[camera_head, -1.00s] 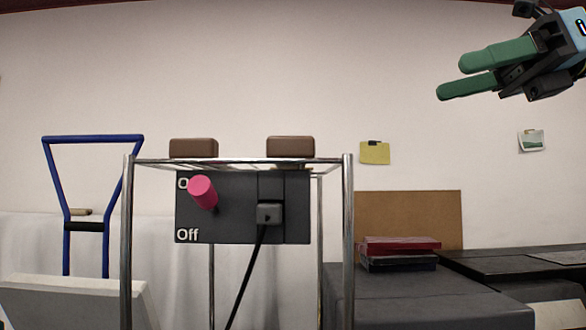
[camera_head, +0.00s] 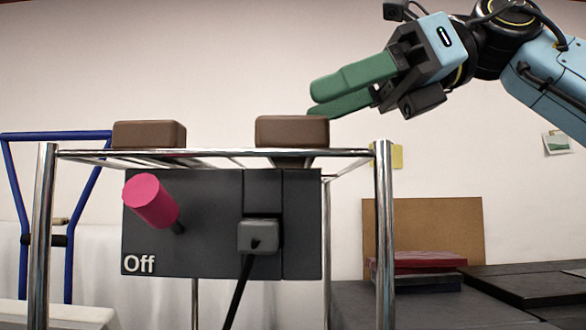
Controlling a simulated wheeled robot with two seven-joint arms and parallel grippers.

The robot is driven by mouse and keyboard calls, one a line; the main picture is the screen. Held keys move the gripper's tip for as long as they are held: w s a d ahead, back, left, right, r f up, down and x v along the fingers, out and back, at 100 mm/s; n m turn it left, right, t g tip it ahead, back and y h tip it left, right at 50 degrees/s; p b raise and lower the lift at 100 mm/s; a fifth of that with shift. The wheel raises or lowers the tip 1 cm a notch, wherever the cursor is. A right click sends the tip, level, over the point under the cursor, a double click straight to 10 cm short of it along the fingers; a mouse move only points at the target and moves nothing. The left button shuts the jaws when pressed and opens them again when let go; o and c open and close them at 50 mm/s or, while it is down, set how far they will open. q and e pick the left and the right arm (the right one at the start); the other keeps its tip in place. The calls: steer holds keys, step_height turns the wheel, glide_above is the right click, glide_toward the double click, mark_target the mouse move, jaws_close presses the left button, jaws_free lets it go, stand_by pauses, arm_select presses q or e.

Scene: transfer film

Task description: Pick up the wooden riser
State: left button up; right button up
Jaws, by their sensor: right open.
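Two brown blocks with rounded edges rest on top of a metal rack (camera_head: 384,235). The left brown block (camera_head: 149,134) and the right brown block (camera_head: 291,131) look alike, and I cannot tell which is the wooden riser. My right gripper (camera_head: 314,101) has green fingers, open and empty. Its fingertips point left, just above the right end of the right block in the picture. I cannot tell whether the lower finger touches it. My left gripper is not in view.
A dark panel (camera_head: 200,245) marked "Off", with a pink knob (camera_head: 150,202) and a plugged cable, hangs under the rack top. A blue-framed cart (camera_head: 55,136) stands left. Red and dark flat items (camera_head: 415,260) lie on a dark surface at right.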

mark_target(276, 124)
steer(key=shift+w+a+f, duration=0.15)
steer(key=shift+a+f, duration=0.15)
steer(key=shift+a, duration=0.2)
steer(key=shift+w+a+f, duration=0.1)
steer(key=shift+w+a, duration=0.05)
steer(key=shift+a, duration=0.05)
steer(key=p+x, duration=0.1)
steer(key=x, duration=0.3)
steer(key=shift+s+a, duration=0.1)
steer(key=shift+s, duration=0.1)
steer(key=shift+w+a+f, duration=0.15)
steer(key=shift+a+f, duration=0.05)
steer(key=shift+a, duration=0.25)
steer(key=shift+d, duration=0.1)
steer(key=shift+c, duration=1.1)
steer(key=c, duration=0.9)
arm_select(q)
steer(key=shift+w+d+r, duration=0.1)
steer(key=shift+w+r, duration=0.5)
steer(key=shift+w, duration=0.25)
arm_select(e)
steer(key=shift+r, duration=0.1)
